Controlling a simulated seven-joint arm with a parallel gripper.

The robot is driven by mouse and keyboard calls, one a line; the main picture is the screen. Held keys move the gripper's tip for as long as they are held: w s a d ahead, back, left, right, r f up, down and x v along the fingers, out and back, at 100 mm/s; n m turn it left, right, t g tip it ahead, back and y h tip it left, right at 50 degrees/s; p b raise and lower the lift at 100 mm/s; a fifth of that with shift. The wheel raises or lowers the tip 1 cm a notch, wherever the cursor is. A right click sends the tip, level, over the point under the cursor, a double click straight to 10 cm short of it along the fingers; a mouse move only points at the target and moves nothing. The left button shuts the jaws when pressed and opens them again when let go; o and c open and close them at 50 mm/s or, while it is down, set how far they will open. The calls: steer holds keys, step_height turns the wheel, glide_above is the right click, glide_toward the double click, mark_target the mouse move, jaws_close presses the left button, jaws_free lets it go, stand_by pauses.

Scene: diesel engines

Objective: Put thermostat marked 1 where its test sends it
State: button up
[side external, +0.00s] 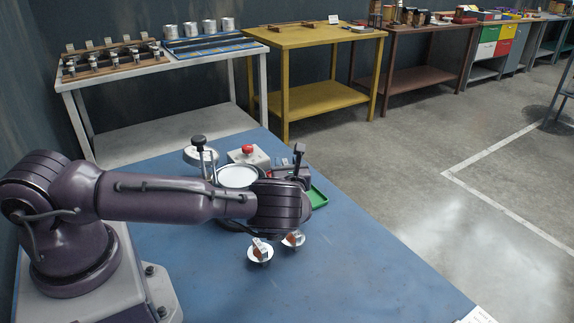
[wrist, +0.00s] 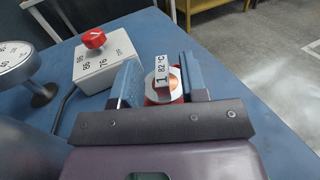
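Thermostat 1 (wrist: 163,72), with a white tag reading "1 82 °C", a pale round flange and copper colour, is between the two blue fingers of my gripper (wrist: 160,82). The fingers appear to touch its flange on both sides. Something red shows just behind and under it; I cannot tell whether the thermostat touches it. In the side view my wrist hides most of the grasp. A green tray (side external: 317,196) shows beside my wrist. A round pot with a pale top (side external: 238,177) stands left of it.
A box with a red knob (wrist: 95,38) and numbers stands left of my gripper, with a round gauge (wrist: 14,58) farther left.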

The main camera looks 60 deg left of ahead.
steer(key=v, duration=0.2)
steer(key=shift+s+d+r, duration=0.15)
steer(key=shift+d, duration=0.2)
steer(key=s+r+n+g+h, duration=0.3)
steer(key=s+r+n+g, duration=0.3)
steer(key=r+n, duration=0.4)
steer(key=s+d+r+n+t+h, duration=0.2)
steer(key=s+d+r+n+h, duration=0.4)
steer(key=s+d+r, duration=0.3)
steer(key=s+d+r+n+t+h, duration=0.2)
steer(key=s+d+r+n+h, duration=0.4)
steer(key=s+d+r, duration=0.3)
steer(key=shift+s+r+t+h, duration=0.3)
steer(key=shift+s+r+h, duration=0.5)
steer(key=shift+s+r, duration=1.05)
steer(key=shift+s+f, duration=0.3)
